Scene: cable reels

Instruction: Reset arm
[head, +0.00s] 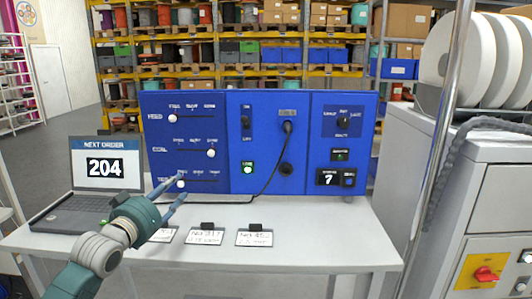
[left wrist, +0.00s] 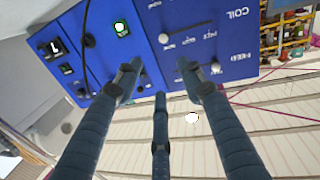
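My left gripper (head: 172,190) reaches in from the lower left, its fingers in front of the lower left corner of the blue control panel (head: 265,130). In the left wrist view its blue fingers (left wrist: 159,84) are spread apart with nothing between them. The panel shows tilted at the top of that view. A white slider knob (head: 181,183) on the lowest slider row is by the fingertips; whether they touch cannot be told. Two more white knobs sit on the upper rows, the top one (head: 171,118) at left and the middle one (head: 211,153) at right. My right gripper is not in view.
A laptop (head: 104,168) showing "NEXT ORDER 204" stands left on the grey table (head: 310,238). Several labelled cards (head: 254,238) lie at the table's front. A grey cabinet (head: 480,185) with white reels (head: 474,60) stands right; loaded shelves (head: 240,45) stand behind.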

